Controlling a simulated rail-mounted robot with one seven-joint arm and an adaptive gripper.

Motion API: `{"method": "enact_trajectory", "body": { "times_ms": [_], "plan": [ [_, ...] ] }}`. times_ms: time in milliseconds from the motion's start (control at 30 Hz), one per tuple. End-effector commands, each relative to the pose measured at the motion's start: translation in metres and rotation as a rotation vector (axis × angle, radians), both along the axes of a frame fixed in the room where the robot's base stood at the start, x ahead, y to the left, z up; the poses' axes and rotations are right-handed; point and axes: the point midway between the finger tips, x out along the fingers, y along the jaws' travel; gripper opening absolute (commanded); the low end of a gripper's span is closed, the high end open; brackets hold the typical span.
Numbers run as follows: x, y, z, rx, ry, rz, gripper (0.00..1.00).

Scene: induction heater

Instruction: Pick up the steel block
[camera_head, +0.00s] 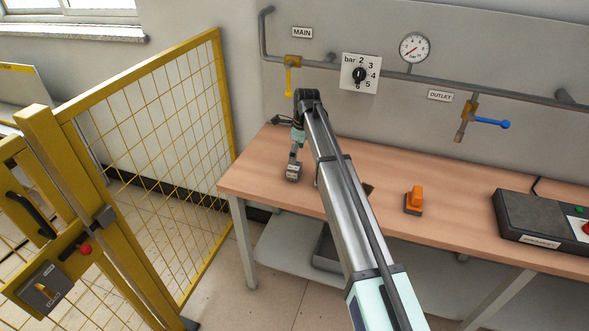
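My gripper (294,158) points down over the left end of the wooden workbench (262,180). A small grey, block-like shape (293,173), which looks like the steel block, is right at its lower end. The fingers are small and dark here, so I cannot tell whether they are open or shut on it. I also cannot tell whether the grey shape rests on the bench or hangs just above it. My arm covers the middle of the bench.
An orange object on a dark base (413,201) stands right of my arm. A dark heater unit (545,220) sits at the bench's right end. Pipes, a dial (360,74) and a blue-handled valve (490,123) line the wall. A yellow mesh fence (150,130) stands left.

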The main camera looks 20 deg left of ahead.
Motion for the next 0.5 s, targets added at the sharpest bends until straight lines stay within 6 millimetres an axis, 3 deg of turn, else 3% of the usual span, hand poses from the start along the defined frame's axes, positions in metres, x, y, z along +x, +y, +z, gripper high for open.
{"method": "enact_trajectory", "body": {
  "times_ms": [500],
  "plan": [
    [-0.001, 0.003, -0.035, 0.0, 0.001, 0.0, 0.97]
  ]
}}
